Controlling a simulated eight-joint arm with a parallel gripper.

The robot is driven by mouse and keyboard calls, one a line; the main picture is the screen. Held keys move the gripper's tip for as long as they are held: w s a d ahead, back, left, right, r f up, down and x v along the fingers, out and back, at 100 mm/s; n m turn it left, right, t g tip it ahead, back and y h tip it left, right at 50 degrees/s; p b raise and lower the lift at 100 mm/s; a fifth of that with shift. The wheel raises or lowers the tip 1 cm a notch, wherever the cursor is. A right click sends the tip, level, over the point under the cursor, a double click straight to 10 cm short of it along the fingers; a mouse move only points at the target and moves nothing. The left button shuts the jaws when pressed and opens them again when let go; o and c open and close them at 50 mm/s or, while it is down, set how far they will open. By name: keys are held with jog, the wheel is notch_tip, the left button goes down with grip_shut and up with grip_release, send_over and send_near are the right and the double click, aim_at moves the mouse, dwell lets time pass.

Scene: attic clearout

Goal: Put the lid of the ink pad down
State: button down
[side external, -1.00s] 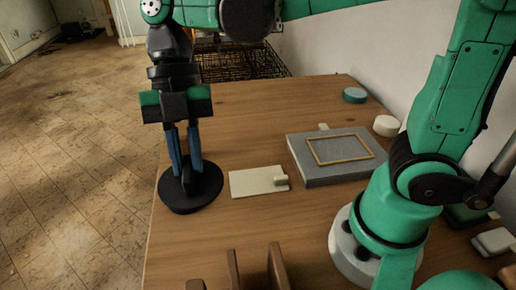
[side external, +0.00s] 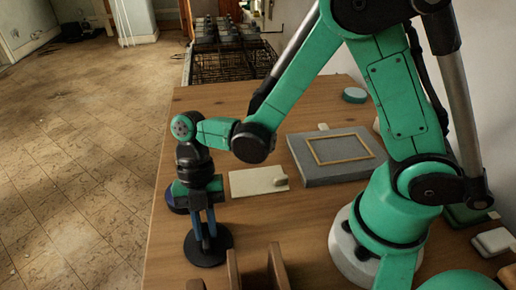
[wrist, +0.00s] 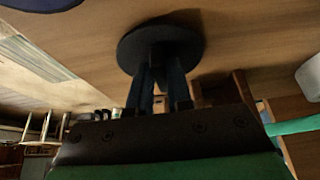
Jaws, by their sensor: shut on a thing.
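The lid of the ink pad (side external: 208,251) is a black round disc near the table's left front. It also shows in the wrist view (wrist: 150,48). My gripper (side external: 206,232) points down and is shut on the lid's middle; its fingers also show in the wrist view (wrist: 158,85). I cannot tell whether the lid touches the table. The open ink pad (side external: 176,198), round with a dark blue top, sits just behind, partly hidden by my gripper. Its edge shows at the top left of the wrist view (wrist: 40,4).
A cream plate (side external: 250,182) with a small knob and a grey box (side external: 320,174) with a gold frame lie to the right. A wooden rack (side external: 255,272) stands close in front. A teal tin (side external: 354,96) is at the back. The table's left edge is close.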

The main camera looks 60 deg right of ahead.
jog(key=shift+f, duration=0.2)
jog(key=c, duration=1.2)
grip_release()
jog(key=shift+f, duration=0.1)
jog(key=shift+c, duration=0.2)
jog(key=o, duration=0.4)
jog(key=shift+o, duration=0.2)
jog(key=v, duration=1.2)
jog(key=s+d+r+m+t+h, duration=0.1)
jog(key=d+m+t, duration=0.4)
jog(key=m, duration=0.8)
jog(key=s+d+r+m+t+h, duration=0.1)
jog(key=d+m+t, duration=0.4)
jog(key=m, duration=0.9)
jog(key=shift+s+t+h, duration=0.15)
jog(key=shift+t+h, duration=0.25)
jog(key=shift+h, duration=0.4)
